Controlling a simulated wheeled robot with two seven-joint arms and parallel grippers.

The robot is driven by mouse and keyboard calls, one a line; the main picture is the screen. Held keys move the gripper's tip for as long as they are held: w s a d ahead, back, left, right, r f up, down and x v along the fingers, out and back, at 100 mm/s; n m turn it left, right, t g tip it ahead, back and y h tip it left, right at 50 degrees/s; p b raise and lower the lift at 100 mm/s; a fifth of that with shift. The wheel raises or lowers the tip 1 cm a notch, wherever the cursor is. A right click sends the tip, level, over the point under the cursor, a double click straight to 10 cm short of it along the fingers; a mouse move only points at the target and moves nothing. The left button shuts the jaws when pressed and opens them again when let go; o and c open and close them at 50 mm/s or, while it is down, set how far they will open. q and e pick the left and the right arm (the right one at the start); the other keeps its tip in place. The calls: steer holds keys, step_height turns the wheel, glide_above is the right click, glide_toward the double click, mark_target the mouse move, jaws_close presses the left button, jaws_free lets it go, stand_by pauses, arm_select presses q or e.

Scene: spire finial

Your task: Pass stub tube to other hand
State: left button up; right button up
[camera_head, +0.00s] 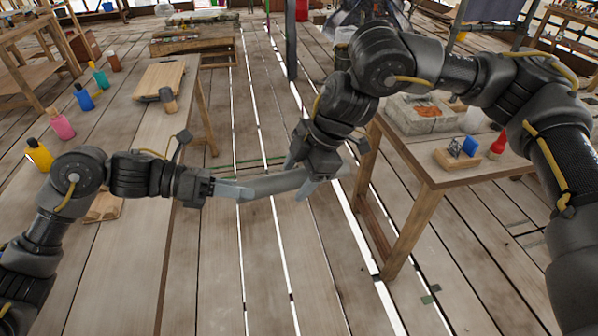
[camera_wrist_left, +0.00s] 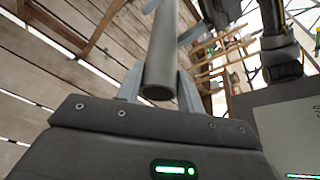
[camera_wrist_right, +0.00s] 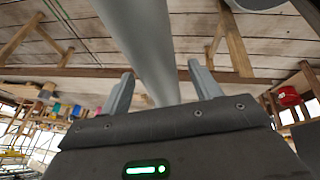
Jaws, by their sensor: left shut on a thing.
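The stub tube (camera_head: 275,183) is a plain grey pipe held roughly level in mid-air between my two arms. My left gripper (camera_head: 238,191) is shut on its left end. In the left wrist view the tube (camera_wrist_left: 161,50) lies between the left fingers (camera_wrist_left: 158,92), its round open end facing the camera. My right gripper (camera_head: 299,178) comes down from above at the tube's right part, one finger on each side. In the right wrist view the right fingers (camera_wrist_right: 160,92) are apart, with gaps beside the tube (camera_wrist_right: 145,45). The tube's far right end is partly hidden by the right gripper.
A wooden bench with several coloured bottles (camera_head: 61,124) and a mallet (camera_head: 168,100) stands left. A wooden table (camera_head: 425,165) at right carries a grey tray (camera_head: 415,122), a blue-faced block (camera_head: 463,147) and a red bottle (camera_head: 498,146). Open plank floor lies between.

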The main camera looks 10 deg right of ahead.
steer(key=c, duration=1.2)
arm_select(q)
steer(key=o, duration=1.2)
steer(key=shift+o, duration=0.2)
